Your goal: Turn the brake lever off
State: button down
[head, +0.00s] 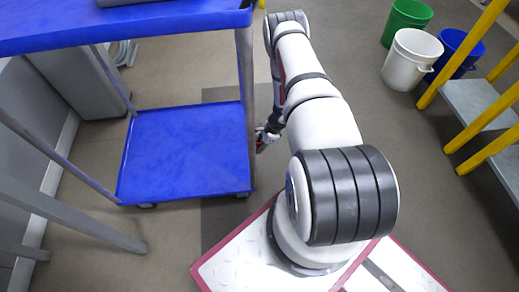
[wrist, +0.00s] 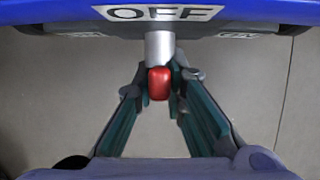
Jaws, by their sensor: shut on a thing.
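The brake lever (wrist: 159,82) shows in the wrist view as a grey stem with a red tip, below a plate reading OFF (wrist: 158,13) on a blue edge. My gripper (wrist: 162,84) has its two fingers on either side of the red tip and is shut on it. In the head view my gripper (head: 266,138) is at the right side of the blue cart (head: 185,150), partly covered by my arm. The lever cannot be made out in the head view.
The cart's upper blue shelf (head: 120,32) overhangs at the upper left. A green bucket (head: 406,20), a white bucket (head: 411,60) and a blue bucket (head: 458,53) stand at the upper right, beside yellow-railed steps (head: 480,105). The floor between cart and buckets is mostly clear.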

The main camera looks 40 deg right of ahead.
jog(key=shift+s+a, duration=0.15)
jog(key=shift+a, duration=0.15)
jog(key=c, duration=1.6)
grip_release()
jog(key=shift+r, duration=0.1)
jog(key=shift+c, duration=0.2)
jog(key=shift+d, duration=0.1)
jog(key=v, duration=1.2)
